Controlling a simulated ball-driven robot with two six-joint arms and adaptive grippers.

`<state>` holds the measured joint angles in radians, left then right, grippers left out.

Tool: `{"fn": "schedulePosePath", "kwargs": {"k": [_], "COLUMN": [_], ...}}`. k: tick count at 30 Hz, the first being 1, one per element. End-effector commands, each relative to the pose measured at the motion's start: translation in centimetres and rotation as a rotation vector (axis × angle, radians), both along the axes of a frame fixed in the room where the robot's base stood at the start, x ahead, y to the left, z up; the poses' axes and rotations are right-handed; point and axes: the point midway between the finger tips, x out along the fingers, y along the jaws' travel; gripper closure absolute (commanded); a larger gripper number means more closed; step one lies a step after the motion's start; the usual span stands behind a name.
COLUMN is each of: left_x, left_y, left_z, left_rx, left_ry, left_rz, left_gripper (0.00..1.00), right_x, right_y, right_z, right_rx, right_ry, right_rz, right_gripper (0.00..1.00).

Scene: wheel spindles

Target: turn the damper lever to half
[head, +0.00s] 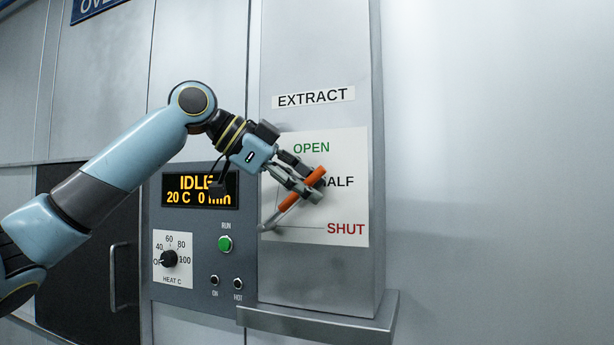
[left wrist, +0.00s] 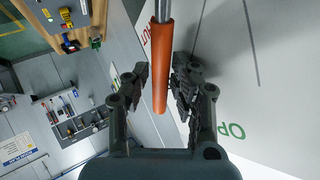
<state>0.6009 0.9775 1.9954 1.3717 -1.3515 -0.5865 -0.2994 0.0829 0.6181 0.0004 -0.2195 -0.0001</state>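The damper lever (head: 288,201) has an orange grip on a grey metal rod and slants up and right from its pivot, toward the partly hidden HALF label (head: 341,182). OPEN (head: 311,148) is printed above and SHUT (head: 345,229) below. My left gripper (head: 312,187) is at the grip, its fingers on either side of it and hiding part of it. In the left wrist view the orange grip (left wrist: 162,65) lies between the two fingers, close to the right one, with a narrow gap at the left one. The fingers look open around it. My right gripper is not in view.
A control panel (head: 200,275) with an IDLE display, green RUN button (head: 225,243) and heat dial (head: 168,259) is left of the lever. A grey ledge (head: 325,318) juts out below the lever plate. The wall to the right is bare.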

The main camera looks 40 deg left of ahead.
Motion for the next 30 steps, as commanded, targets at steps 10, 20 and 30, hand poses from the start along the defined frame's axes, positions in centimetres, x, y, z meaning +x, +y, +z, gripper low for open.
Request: {"fn": "schedulePosePath", "kwargs": {"k": [10,20,30], "left_x": [0.0,-0.1,-0.1], "left_y": [-0.1,-0.1,0.0], "left_z": [6.2,9.8,9.8], "left_rx": [-0.004,0.000,-0.004], "left_ry": [-0.009,-0.004,-0.001], "left_rz": [-0.001,-0.001,0.005], "left_gripper": [0.75,0.75,0.86], "right_x": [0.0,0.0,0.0], "right_y": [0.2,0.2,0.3], "right_z": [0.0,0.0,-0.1], "right_rx": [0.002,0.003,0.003], "right_ry": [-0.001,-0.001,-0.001], "right_rz": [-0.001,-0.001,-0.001], "right_gripper": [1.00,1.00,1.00]}}
